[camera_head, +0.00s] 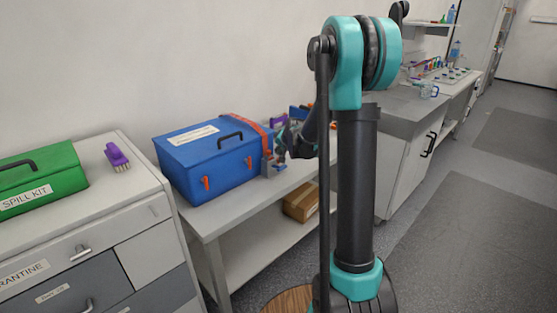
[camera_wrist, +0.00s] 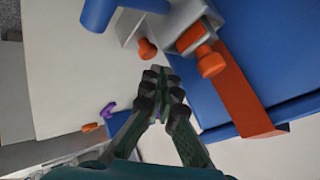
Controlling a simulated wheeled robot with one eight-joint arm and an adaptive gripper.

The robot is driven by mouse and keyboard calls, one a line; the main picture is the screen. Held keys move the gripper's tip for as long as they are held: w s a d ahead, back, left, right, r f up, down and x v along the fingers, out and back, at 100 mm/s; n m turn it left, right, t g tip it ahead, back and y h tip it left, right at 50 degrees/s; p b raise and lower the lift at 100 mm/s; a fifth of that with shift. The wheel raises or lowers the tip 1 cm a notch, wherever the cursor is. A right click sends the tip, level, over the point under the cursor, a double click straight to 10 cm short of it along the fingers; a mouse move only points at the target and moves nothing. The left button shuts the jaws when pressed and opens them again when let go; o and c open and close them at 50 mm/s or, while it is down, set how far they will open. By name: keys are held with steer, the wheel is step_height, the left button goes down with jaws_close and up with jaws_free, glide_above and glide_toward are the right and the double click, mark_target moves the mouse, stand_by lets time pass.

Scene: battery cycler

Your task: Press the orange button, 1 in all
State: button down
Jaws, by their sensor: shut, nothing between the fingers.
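In the wrist view, several orange round-ended parts stand near a grey metal bracket (camera_wrist: 133,30). A small orange knob (camera_wrist: 146,48) lies just beyond my gripper's fingertips, and a larger orange knob (camera_wrist: 211,64) is to their right. I cannot tell which is the orange button. My gripper (camera_wrist: 162,74) is shut and empty, with a small visible gap to the small knob. In the head view, my gripper is mostly hidden behind my arm's links near the blue box's right end.
A green spill kit (camera_head: 40,180) and purple brush (camera_head: 117,157) are on the left cabinet. A cardboard box (camera_head: 301,202) sits on the lower shelf. Floor right is clear.

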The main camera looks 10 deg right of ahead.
steer(key=shift+r, duration=2.55)
